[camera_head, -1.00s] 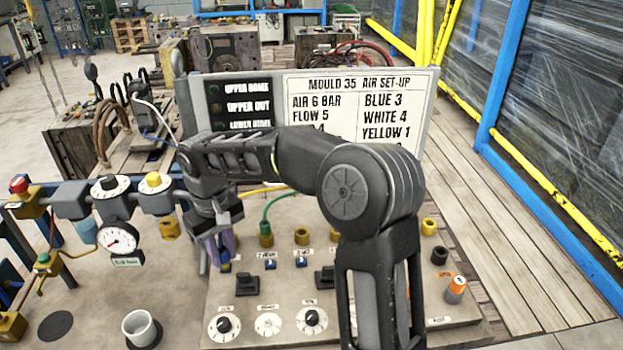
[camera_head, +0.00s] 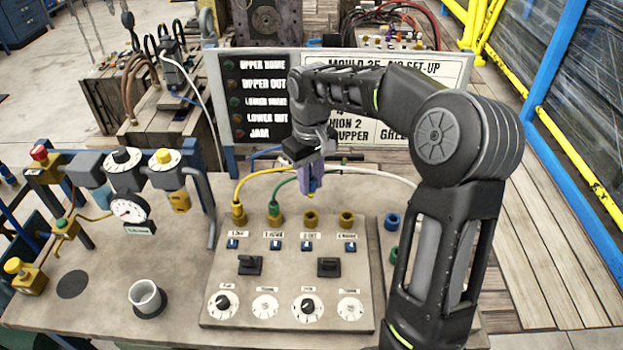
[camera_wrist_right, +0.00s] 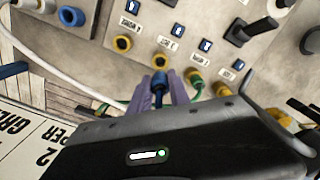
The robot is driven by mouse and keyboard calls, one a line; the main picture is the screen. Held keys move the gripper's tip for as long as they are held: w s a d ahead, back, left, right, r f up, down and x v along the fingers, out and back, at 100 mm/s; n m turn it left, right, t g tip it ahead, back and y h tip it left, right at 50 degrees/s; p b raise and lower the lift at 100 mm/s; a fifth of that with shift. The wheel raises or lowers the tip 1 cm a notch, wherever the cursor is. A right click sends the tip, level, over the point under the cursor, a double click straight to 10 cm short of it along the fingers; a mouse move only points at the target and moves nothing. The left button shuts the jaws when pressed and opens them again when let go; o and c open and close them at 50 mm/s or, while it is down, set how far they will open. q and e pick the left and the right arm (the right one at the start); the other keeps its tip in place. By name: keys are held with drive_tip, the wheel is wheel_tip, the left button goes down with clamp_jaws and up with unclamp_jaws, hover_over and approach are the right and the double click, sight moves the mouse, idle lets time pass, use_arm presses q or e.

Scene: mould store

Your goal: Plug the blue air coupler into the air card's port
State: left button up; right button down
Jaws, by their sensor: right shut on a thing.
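My right gripper (camera_head: 315,190) is shut on the blue air coupler (camera_wrist_right: 160,84), which sits between its purple fingers in the wrist view. In the head view the fingers point down over the third port (camera_head: 310,218), a gold ring with no hose in it. A small gap seems to show there; exact alignment and contact cannot be told. This port also shows just beyond the coupler in the wrist view (camera_wrist_right: 160,61). The air card (camera_head: 400,72) stands behind, partly covered by my right arm. My left gripper is not in view.
A yellow coupler (camera_head: 238,212) and a green coupler (camera_head: 274,217) sit in ports left of it. An empty gold port (camera_head: 346,218) is on its right. Switches and dials (camera_head: 306,307) lie in front. A cup (camera_head: 146,298) and gauge (camera_head: 129,210) stand left.

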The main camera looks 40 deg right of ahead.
sight(311, 197)
drive_tip(key=shift+f+b, duration=1.65)
drive_tip(key=shift+f, duration=0.45)
drive_tip(key=shift+f+b, duration=0.4)
drive_tip(key=shift+f, duration=0.35)
drive_tip(key=shift+f, duration=0.35)
drive_tip(key=shift+f+b, duration=0.3)
drive_tip(key=shift+b, duration=0.05)
drive_tip(key=shift+f+b, duration=0.35)
drive_tip(key=shift+f, duration=0.25)
idle(0.8)
drive_tip(key=c, duration=1.1)
unclamp_jaws()
drive_tip(key=shift+c, duration=0.2)
drive_tip(key=shift+o, duration=0.5)
drive_tip(key=o, duration=0.3)
